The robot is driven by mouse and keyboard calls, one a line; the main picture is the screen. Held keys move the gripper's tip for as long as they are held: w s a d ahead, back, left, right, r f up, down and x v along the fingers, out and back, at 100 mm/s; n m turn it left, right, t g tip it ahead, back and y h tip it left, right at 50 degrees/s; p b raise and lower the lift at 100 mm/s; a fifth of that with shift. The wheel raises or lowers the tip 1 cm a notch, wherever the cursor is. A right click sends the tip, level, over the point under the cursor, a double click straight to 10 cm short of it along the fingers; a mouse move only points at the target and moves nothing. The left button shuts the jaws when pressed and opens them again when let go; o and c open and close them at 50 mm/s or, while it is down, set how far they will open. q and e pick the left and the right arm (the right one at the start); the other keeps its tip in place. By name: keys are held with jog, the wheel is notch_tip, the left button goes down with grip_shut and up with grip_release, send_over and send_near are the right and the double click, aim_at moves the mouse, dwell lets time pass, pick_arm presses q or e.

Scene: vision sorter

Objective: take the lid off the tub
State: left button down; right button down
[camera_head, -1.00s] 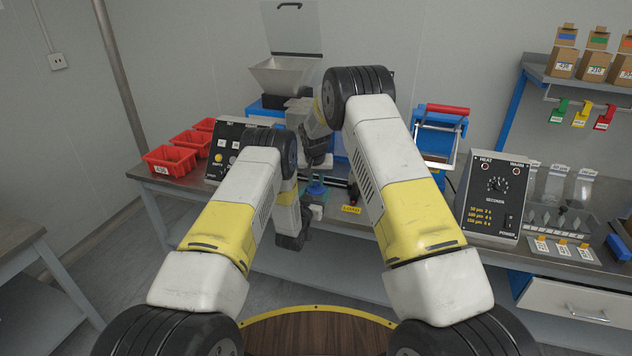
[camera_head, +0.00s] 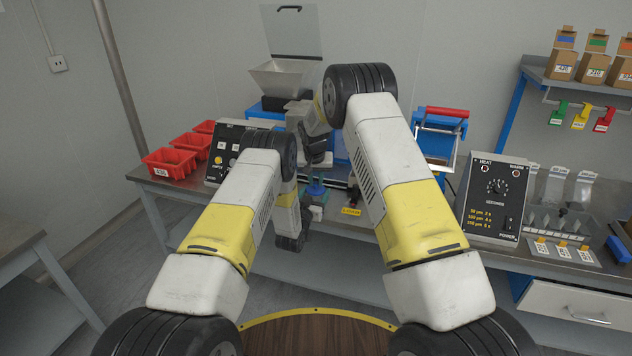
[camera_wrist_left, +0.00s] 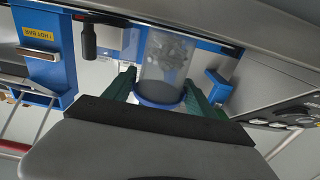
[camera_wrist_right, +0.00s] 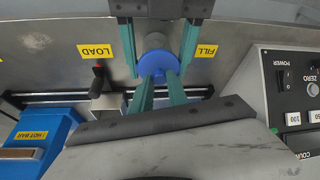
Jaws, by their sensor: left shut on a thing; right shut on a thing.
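The tub (camera_wrist_left: 165,58) is a clear cylinder with grey bits inside. A blue lid (camera_wrist_right: 158,64) sits at its end and touches it as far as I can tell. My left gripper (camera_wrist_left: 160,82) is shut around the tub, one green finger on each side. My right gripper (camera_wrist_right: 158,80) is shut on the lid. In the head view the blue lid (camera_head: 316,187) is small and partly hidden between my two arms, over the bench front. I cannot tell whether any gap lies between lid and tub.
A metal bench carries red bins (camera_head: 170,160), a hopper (camera_head: 280,76), a blue sealing unit (camera_head: 438,135) and a timer box (camera_head: 493,200). Yellow LOAD (camera_wrist_right: 96,51) and FILL (camera_wrist_right: 206,51) labels mark the bench near the tub. The floor in front is clear.

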pick_arm(q)
jog(key=shift+s+a+f, duration=0.15)
jog(key=shift+s+f, duration=0.1)
jog(key=shift+f, duration=0.45)
pick_arm(e)
jog(key=shift+w+r, duration=0.4)
jog(key=shift+r, duration=0.2)
jog(key=shift+d+r+y, duration=0.1)
jog(key=shift+r+y, duration=0.1)
jog(key=shift+y, duration=0.3)
jog(key=shift+r+y, duration=0.2)
jog(key=shift+y, duration=0.1)
jog(key=shift+a, duration=0.2)
pick_arm(q)
jog(key=shift+d, duration=0.2)
pick_arm(e)
jog(key=shift+a, duration=0.1)
jog(key=shift+r, duration=0.1)
pick_arm(q)
jog(key=shift+r, duration=0.1)
pick_arm(e)
jog(key=shift+s+a+r+h, duration=0.15)
jog(key=shift+r+h, duration=0.1)
jog(key=shift+h, duration=0.15)
jog(key=shift+d+h, duration=0.25)
jog(key=shift+h, duration=0.15)
pick_arm(q)
jog(key=shift+r, duration=0.1)
pick_arm(e)
jog(key=shift+s, duration=0.1)
